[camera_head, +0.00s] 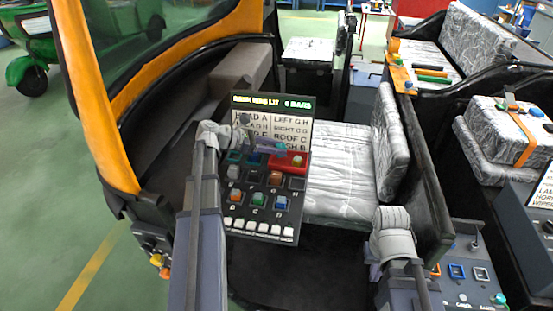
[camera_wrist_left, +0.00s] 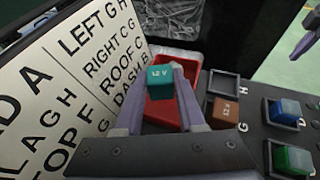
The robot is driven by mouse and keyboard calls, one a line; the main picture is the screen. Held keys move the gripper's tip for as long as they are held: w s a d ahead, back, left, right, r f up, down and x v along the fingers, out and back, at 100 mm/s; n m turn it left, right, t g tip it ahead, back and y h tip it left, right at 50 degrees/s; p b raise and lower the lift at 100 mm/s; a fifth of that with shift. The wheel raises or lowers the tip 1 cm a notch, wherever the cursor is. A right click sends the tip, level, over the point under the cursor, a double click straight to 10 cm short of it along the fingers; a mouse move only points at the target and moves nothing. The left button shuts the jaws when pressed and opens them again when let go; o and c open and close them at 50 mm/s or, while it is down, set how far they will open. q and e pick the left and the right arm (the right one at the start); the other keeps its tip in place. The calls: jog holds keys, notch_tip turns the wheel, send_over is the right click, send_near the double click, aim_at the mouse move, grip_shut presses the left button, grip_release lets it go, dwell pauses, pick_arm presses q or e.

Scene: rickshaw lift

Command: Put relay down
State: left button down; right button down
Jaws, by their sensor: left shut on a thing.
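My left gripper (camera_wrist_left: 161,78) is shut on a teal relay (camera_wrist_left: 160,82) marked 12 V. It holds the relay over the red tray (camera_wrist_left: 187,101), which sits at the upper right of the relay panel. In the head view my left gripper (camera_head: 268,147) is over the panel's upper part, beside the red tray (camera_head: 291,168). The black relay panel (camera_head: 250,222) carries lettered sockets, several with coloured relays. The gripper and relay hide part of the tray. My right gripper (camera_head: 374,270) is low at the right, mostly hidden behind its own wrist; its jaws cannot be made out.
A label board (camera_head: 275,125) stands behind the sockets, close to my left gripper. In the wrist view an empty socket (camera_wrist_left: 223,88) and an orange-brown relay (camera_wrist_left: 226,110) are right of the tray. A patterned seat (camera_head: 340,165) is right of the panel.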

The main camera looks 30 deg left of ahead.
aim_at(254, 156)
pick_arm(q)
notch_tip(254, 156, down, 4)
jog(key=b, duration=0.3)
jog(key=shift+r, duration=0.25)
jog(key=c, duration=0.8)
grip_release()
jog(key=shift+r, duration=0.15)
jog(key=p+v, duration=0.2)
jog(key=v, duration=0.4)
jog(key=shift+a+p, duration=0.15)
jog(key=shift+p, duration=0.15)
jog(key=shift+s+a+r, duration=0.15)
jog(key=shift+s+a, duration=0.25)
